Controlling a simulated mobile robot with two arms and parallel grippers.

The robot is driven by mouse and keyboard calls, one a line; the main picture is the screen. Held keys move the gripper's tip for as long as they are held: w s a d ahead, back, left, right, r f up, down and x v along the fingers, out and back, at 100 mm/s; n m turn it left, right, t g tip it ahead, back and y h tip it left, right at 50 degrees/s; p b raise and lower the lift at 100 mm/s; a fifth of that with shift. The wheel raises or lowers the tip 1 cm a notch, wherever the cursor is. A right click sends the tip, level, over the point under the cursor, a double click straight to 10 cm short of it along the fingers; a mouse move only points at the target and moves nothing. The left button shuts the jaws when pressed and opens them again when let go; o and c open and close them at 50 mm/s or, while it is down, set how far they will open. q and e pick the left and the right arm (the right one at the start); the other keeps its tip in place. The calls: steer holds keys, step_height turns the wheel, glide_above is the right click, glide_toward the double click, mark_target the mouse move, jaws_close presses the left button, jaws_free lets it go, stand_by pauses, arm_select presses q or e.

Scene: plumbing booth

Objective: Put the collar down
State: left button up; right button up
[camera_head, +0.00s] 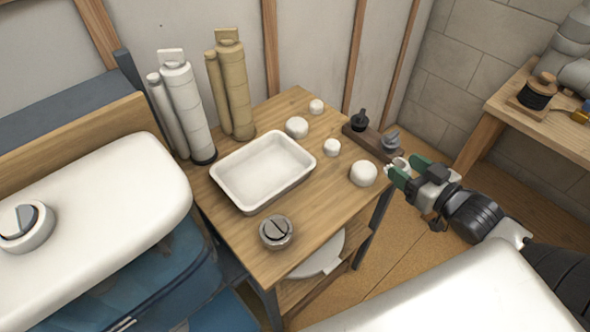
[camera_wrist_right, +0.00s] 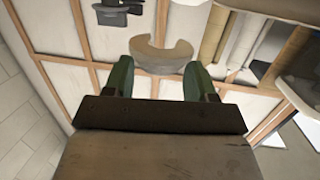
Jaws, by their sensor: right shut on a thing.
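My right gripper (camera_head: 402,172), with green fingers, is shut on a small whitish collar (camera_head: 401,163). It holds the collar just off the right edge of the wooden table (camera_head: 240,235), near a dark wooden block. In the right wrist view the collar (camera_wrist_right: 161,58) looks like a pale, open ring between the tips of the green fingers (camera_wrist_right: 157,76). The fingers partly hide the collar in the head view. My left gripper is not in view.
Tall white (camera_head: 185,105) and tan (camera_head: 232,85) cylinders stand at the back left. Bare wood shows near the front right edge.

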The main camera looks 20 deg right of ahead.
steer(key=w+a, duration=0.2)
steer(key=a, duration=0.4)
steer(key=w+a, duration=0.2)
steer(key=a, duration=0.3)
steer(key=w+a+p, duration=0.1)
steer(key=w+a, duration=0.1)
steer(key=a, duration=0.4)
steer(key=shift+w+a+r, duration=0.15)
steer(key=shift+w+a, duration=0.15)
step_height(320, 180, down, 2)
steer(key=shift+a+f+b, duration=0.15)
steer(key=shift+f+b, duration=0.1)
steer(key=shift+b, duration=0.05)
step_height(320, 180, down, 4)
steer(key=shift+r+b, duration=0.1)
steer(key=shift+b, duration=0.25)
steer(key=shift+a+f, duration=0.1)
steer(key=shift+f, duration=0.4)
steer(key=o, duration=0.9)
steer(key=shift+o, duration=0.2)
